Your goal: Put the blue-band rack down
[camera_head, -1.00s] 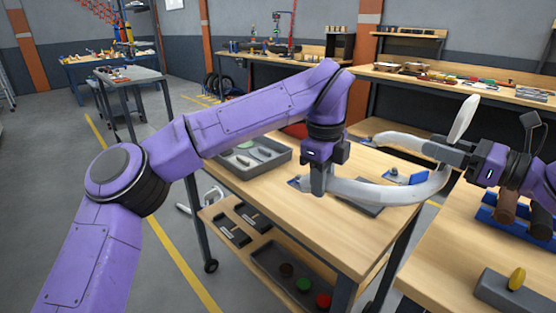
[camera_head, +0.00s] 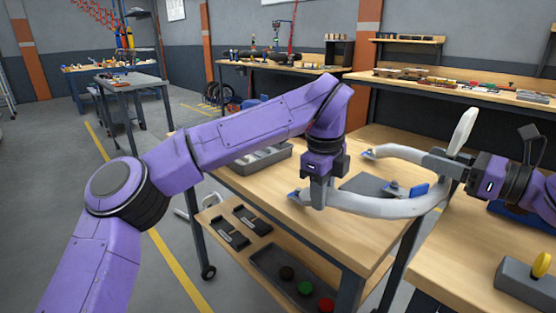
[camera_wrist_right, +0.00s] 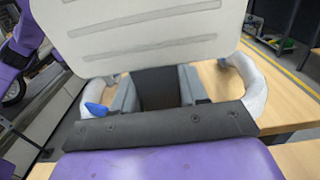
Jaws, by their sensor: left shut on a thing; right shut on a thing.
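My right gripper (camera_head: 447,165) is shut on the frame at the plate. The right wrist view shows the slotted plate (camera_wrist_right: 150,25), a tube on each side and a blue part (camera_wrist_right: 96,110). The fingertips are partly hidden there.
The wooden table (camera_head: 262,190) carries a grey tray (camera_head: 262,160) behind my left arm, and a grey plate with a blue part (camera_head: 410,190) under the frame. The near tabletop is clear.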

